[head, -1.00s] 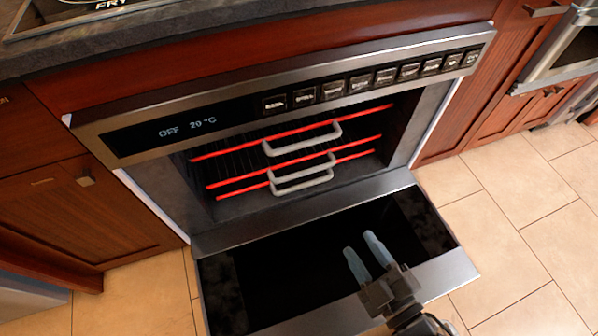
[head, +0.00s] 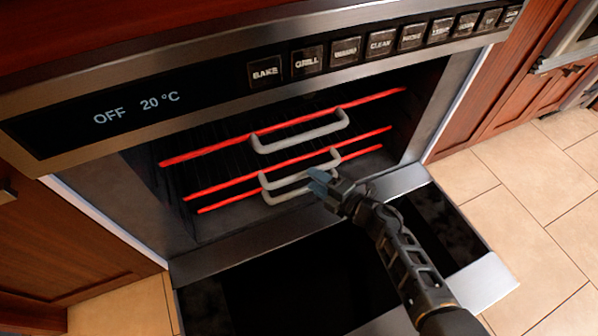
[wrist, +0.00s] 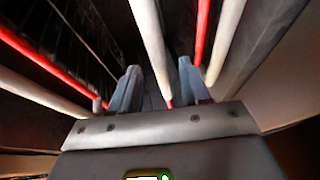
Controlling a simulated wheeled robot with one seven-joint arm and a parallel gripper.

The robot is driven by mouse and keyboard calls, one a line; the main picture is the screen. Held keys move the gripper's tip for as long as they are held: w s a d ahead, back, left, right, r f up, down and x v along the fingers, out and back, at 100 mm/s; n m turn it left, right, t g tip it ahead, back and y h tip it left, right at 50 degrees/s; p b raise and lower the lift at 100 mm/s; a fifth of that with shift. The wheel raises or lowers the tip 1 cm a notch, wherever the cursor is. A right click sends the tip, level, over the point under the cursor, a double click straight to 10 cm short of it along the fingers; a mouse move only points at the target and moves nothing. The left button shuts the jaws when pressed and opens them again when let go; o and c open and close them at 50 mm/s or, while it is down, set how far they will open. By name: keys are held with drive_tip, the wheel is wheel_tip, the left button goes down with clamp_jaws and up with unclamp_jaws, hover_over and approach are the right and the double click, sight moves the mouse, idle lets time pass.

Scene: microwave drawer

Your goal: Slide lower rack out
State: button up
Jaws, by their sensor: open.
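The lower rack has the lowest red front bar (head: 230,201) in the open oven, with a pale curved handle (head: 282,198) partly hidden behind my gripper. My gripper (head: 317,184) is open at the right end of the two lower handles. In the wrist view, my gripper (wrist: 158,78) has its two blue-grey fingers apart, and a pale bar (wrist: 149,35) runs between them. I cannot tell which rack's handle that bar belongs to, or whether the fingers touch it. All racks appear pushed in.
Another rack's red bar (head: 215,188) lies close above the lower one. A top rack handle (head: 300,137) sits higher. The open oven door (head: 475,285) lies below my arm. The control panel (head: 200,95) reads OFF 20 °C. Tiled floor (head: 550,220) is clear at right.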

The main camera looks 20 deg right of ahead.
sight(303, 174)
drive_tip(key=b+x, duration=0.2)
drive_tip(key=x, duration=0.3)
drive_tip(key=shift+w+f, duration=0.1)
drive_tip(key=shift+f, duration=0.1)
drive_tip(key=shift+w+a+b, duration=0.3)
drive_tip(key=shift+w+b, duration=0.05)
drive_tip(key=shift+w, duration=0.15)
drive_tip(key=shift+c, duration=0.4)
drive_tip(key=shift+f, duration=0.1)
drive_tip(key=c, duration=0.8)
drive_tip(key=shift+s, duration=0.1)
clamp_jaws()
